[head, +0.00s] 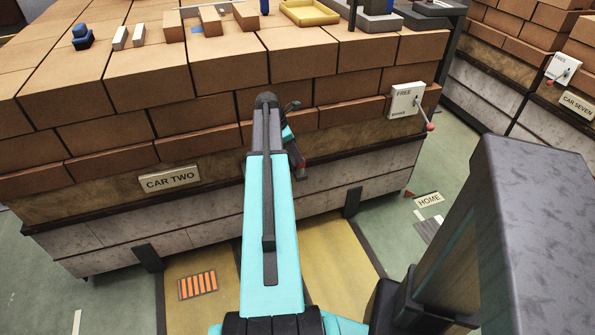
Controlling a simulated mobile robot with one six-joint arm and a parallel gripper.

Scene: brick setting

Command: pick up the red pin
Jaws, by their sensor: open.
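No red pin can be made out for certain in the head view. My arm reaches forward to the front face of a brick stack marked CAR TWO. My gripper (297,166) hangs at its end, in front of the bricks, partly hidden behind the arm. It is open, and I see nothing held in it. A small dull red patch shows beside it, too small to identify.
On the stack top are a blue piece (83,38), two small white blocks (121,38), brown blocks (210,20), a yellow tray (309,22) and a grey holder (378,24) at the back. Another brick stack (510,47) stands right, across a green floor aisle (452,165).

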